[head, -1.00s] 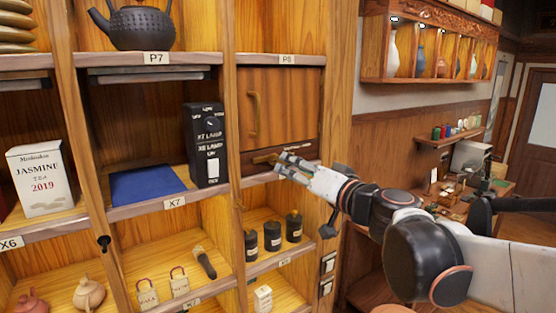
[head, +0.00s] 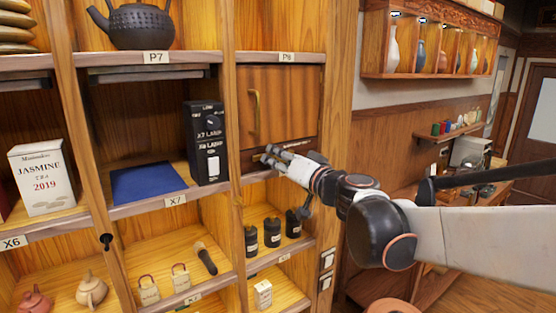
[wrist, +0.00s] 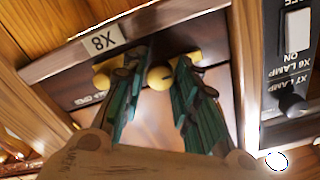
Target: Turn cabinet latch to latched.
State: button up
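The small wooden cabinet door (head: 285,105) with a vertical brass handle (head: 254,117) appears closed. Below it is a dark wooden strip. In the wrist view, the brass latch (wrist: 159,77) shows on that strip as a round centre with a brass part showing on either side. My gripper (head: 268,157) is at this latch from the front and hides most of it in the head view. In the wrist view, its two green-black fingers (wrist: 160,72) stand apart with the round centre between them. I cannot tell whether they touch the brass, or read the latch's marking.
A black lamp switch box (head: 207,145) stands just left of the gripper; it also shows in the wrist view (wrist: 293,50). Black canisters (head: 272,233) stand on the shelf below. A blue cloth (head: 148,181) lies flat on the left shelf.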

grip_shut()
jog(key=shift+m, duration=0.3)
jog(key=m+b, duration=0.1)
jog(key=m, duration=0.2)
jog(key=shift+b, duration=0.35)
jog(key=m+b, duration=0.1)
jog(key=m, duration=0.4)
jog(key=m+b, duration=0.1)
jog(key=m, duration=0.3)
jog(key=shift+m, duration=0.3)
jog(key=m+b, duration=0.1)
jog(key=m, duration=0.3)
jog(key=shift+m, duration=0.3)
